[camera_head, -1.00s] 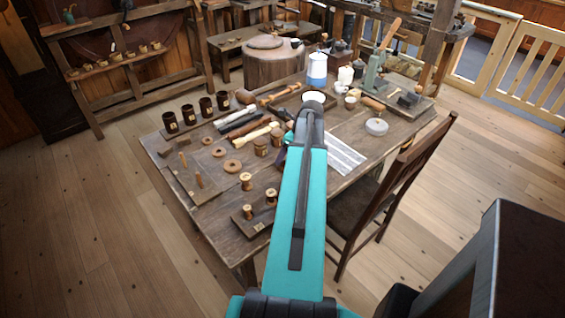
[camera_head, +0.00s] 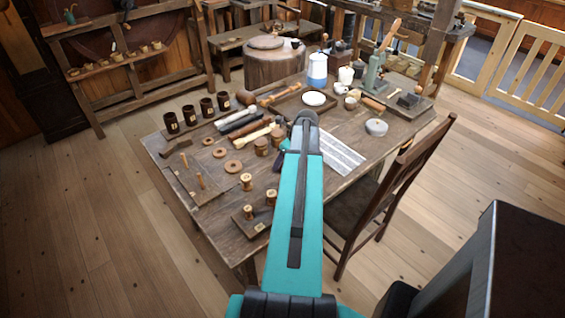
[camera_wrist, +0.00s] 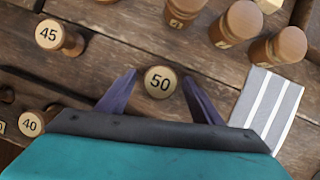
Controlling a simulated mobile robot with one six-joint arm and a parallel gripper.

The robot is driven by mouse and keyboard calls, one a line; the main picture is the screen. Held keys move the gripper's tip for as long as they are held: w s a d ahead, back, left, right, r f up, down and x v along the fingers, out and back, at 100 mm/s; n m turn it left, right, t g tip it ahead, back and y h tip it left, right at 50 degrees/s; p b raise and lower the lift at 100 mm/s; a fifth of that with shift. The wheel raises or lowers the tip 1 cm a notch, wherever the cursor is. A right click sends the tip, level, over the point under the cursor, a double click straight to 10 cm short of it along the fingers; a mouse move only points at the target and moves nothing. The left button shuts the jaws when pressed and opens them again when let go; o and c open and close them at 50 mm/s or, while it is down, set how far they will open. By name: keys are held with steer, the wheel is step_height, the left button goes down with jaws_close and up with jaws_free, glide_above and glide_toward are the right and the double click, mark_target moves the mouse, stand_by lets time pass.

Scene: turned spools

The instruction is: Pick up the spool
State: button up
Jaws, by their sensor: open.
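A round wooden spool (camera_wrist: 160,80) marked 50 stands on the table, seen from above in the wrist view. The two purple fingers of my gripper (camera_wrist: 159,77) are open, one on each side of it. I cannot tell whether either finger touches it. In the head view my arm hides this spool, and only a bit of a finger shows beside the arm. A spool marked 45 (camera_wrist: 60,36) stands at upper left in the wrist view, and one marked 40 (camera_wrist: 33,123) at lower left.
Several brown wooden pieces (camera_wrist: 237,22) stand along the top of the wrist view. A striped sheet (camera_wrist: 268,105) lies to the right. In the head view, two spools (camera_head: 248,212) stand on a dark board at the table's near edge. A chair (camera_head: 385,190) is at right.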

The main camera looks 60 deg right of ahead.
steer(key=shift+x, duration=1.15)
steer(key=c, duration=1.1)
